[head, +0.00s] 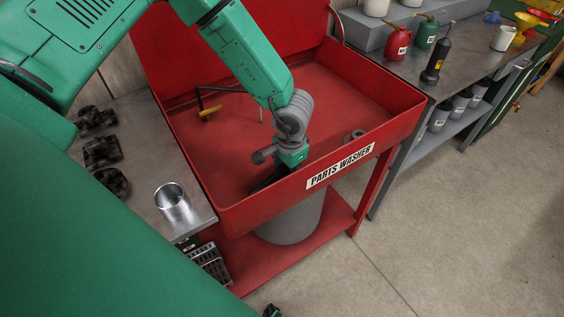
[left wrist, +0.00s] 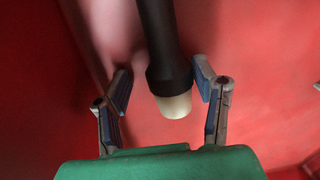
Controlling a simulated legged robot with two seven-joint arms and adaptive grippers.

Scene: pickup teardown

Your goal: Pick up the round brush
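A round brush (left wrist: 168,62) with a thick black handle and a cream-white end shows in the left wrist view. It comes in from the top edge and its pale end lies between my left gripper's fingers. My left gripper (left wrist: 165,90) is open, with a finger on each side of the brush and no clear grip on it. In the head view my left gripper (head: 268,183) is low inside the red parts washer basin (head: 345,85), near its front wall. The brush is hard to tell from the dark fingers there.
The basin's front wall carries a PARTS WASHER label (head: 340,166). A spout with a yellow-brown part (head: 208,113) and a small grey ring (head: 357,134) are in the basin. A metal cylinder (head: 172,203) stands on the left bench. Oil cans (head: 397,41) stand on the right bench.

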